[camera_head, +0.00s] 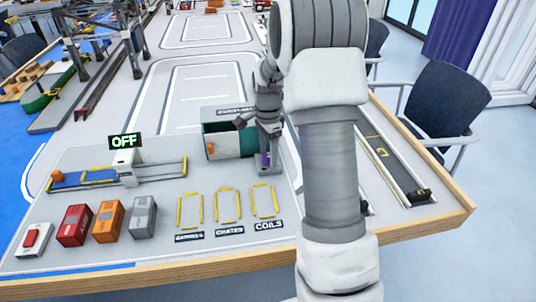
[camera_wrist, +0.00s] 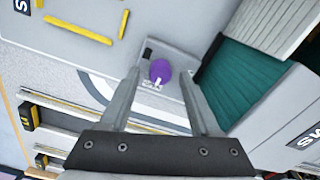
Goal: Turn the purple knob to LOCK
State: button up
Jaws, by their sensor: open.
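The purple knob (camera_wrist: 160,71) sits on a small grey plate (camera_wrist: 178,47) in the wrist view. A white mark and small white lettering show at its lower edge; I cannot read the lettering. My gripper (camera_wrist: 161,80) is open, with one finger on each side of the knob and a gap on both sides. I cannot tell whether the fingertips are level with the knob or above it. In the head view my gripper (camera_head: 266,150) points down over the plate, and only a little purple of the knob (camera_head: 265,159) shows beside it.
A green-walled container (camera_head: 228,142) stands just left of my gripper. A model with a lit OFF sign (camera_head: 125,141) is further left. Red, orange and grey blocks (camera_head: 108,221) stand near the front edge, beside yellow-outlined slots (camera_head: 228,206). Dark rails (camera_head: 395,165) lie to the right.

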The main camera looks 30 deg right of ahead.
grip_shut()
dwell(0.3)
jog(key=shift+r, duration=0.1)
jog(key=n+p, duration=0.2)
jog(key=n, duration=0.1)
jog(key=shift+n, duration=0.4)
jog(key=n+p, duration=0.2)
jog(key=n, duration=0.3)
jog(key=shift+w, duration=0.15)
jog(key=n+p, duration=0.2)
jog(key=n, duration=0.3)
jog(key=shift+a, duration=0.1)
jog(key=shift+n+p, duration=0.45)
jog(key=shift+n, duration=1.55)
jog(key=shift+a, duration=0.1)
